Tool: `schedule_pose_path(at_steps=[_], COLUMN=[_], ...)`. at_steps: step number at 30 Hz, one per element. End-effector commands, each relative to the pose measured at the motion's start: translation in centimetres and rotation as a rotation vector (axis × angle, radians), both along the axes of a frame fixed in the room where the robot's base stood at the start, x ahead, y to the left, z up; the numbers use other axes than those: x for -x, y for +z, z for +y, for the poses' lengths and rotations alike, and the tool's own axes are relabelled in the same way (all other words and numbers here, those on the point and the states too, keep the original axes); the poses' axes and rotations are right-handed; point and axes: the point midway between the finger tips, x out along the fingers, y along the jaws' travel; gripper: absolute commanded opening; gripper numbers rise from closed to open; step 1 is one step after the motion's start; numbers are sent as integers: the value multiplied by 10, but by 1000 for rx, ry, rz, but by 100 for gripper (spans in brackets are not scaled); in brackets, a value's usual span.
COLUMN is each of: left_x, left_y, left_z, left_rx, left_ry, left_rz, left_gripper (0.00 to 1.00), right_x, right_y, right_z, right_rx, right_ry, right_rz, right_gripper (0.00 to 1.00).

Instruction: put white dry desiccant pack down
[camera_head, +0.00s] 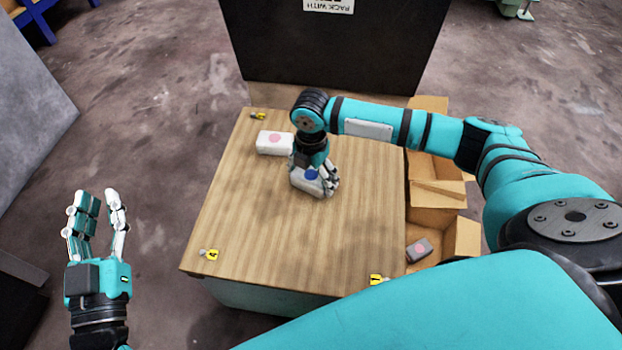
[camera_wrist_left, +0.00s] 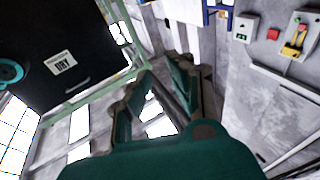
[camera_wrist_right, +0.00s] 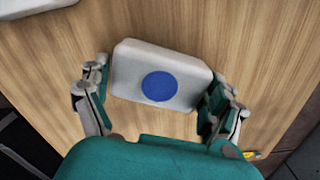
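A white desiccant pack with a blue dot (camera_head: 303,184) is at the middle of the wooden tabletop; it also shows in the right wrist view (camera_wrist_right: 135,65). My right gripper (camera_head: 318,182) points down over it, with a finger at each short end of the pack (camera_wrist_right: 158,85). The fingers look shut on it. I cannot tell whether its underside touches the wood. My left gripper (camera_head: 97,195) is open and empty, off the table to the left. A second white pack, with a pink dot (camera_head: 271,143), lies on the table beside my right gripper.
The wooden table (camera_head: 240,235) has clear room at the front and left. Small yellow numbered tags (camera_head: 209,254) mark its corners. Open cardboard boxes (camera_head: 463,238) stand along its right side, one holding a grey pack with a pink dot (camera_head: 418,250). A black cabinet (camera_head: 335,50) stands behind.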

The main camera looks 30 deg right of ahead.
Motion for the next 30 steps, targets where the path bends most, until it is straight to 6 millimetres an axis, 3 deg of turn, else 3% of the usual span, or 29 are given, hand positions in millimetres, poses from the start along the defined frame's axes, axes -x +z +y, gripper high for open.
schedule_pose_path(at_steps=[1,9,20,26,30], left_x=[0,0,-1,-1,5], left_y=[0,0,-4,-30,-62], left_z=[0,0,0,4,11], left_rx=[0,0,-7,-48,-94], left_ry=[0,1,1,11,23], left_rz=[0,1,29,183,365], left_gripper=[21,21,21,21,21], right_x=[0,0,0,-1,-1], right_y=[0,0,5,18,35], right_z=[0,0,0,0,0], right_rx=[0,0,-1,-1,-2], right_ry=[0,0,0,0,0], right_rz=[0,0,-1,-1,-1], right_gripper=[83,48,48,47,47])
